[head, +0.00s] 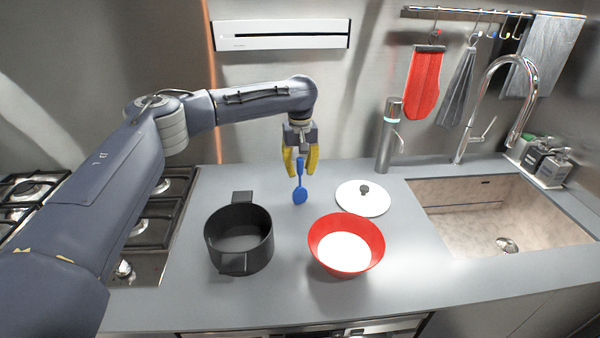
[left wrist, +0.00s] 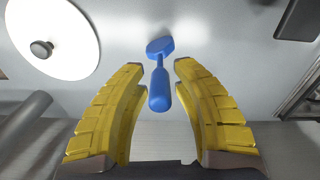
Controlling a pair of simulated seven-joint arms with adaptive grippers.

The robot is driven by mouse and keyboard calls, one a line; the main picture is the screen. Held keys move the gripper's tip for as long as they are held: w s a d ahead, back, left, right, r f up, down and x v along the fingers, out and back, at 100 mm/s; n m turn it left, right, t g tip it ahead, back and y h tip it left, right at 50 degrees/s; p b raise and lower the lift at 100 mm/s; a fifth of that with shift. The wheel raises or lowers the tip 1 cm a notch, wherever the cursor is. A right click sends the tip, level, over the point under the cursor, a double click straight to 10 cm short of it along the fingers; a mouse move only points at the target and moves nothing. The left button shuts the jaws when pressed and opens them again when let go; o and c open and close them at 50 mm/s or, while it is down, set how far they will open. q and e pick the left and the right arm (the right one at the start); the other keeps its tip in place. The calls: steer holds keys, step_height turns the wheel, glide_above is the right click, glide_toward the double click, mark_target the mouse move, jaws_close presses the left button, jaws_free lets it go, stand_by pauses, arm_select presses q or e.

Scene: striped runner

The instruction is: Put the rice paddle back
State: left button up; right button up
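The blue rice paddle (head: 299,195) is at the back of the grey counter, handle up and broad end down. In the left wrist view, the paddle (left wrist: 159,92) points its handle toward the camera, between my fingers. My left gripper (head: 301,167) comes down over the handle from above. Its yellow fingers (left wrist: 160,80) are open, one on each side of the handle, with a visible gap on both sides. I cannot tell what supports the paddle's lower end. My right gripper is not in view.
A black pot (head: 240,262) stands front left of the paddle and a red bowl with white inside (head: 372,255) front right. A white lid (head: 350,203) lies right of the paddle. The sink (head: 480,222) is at the right, the gas hob (head: 150,235) at the left.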

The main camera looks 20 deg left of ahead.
arm_select(q)
step_height(320, 180, up, 11)
steer(key=shift+f, duration=0.15)
stand_by(0.4)
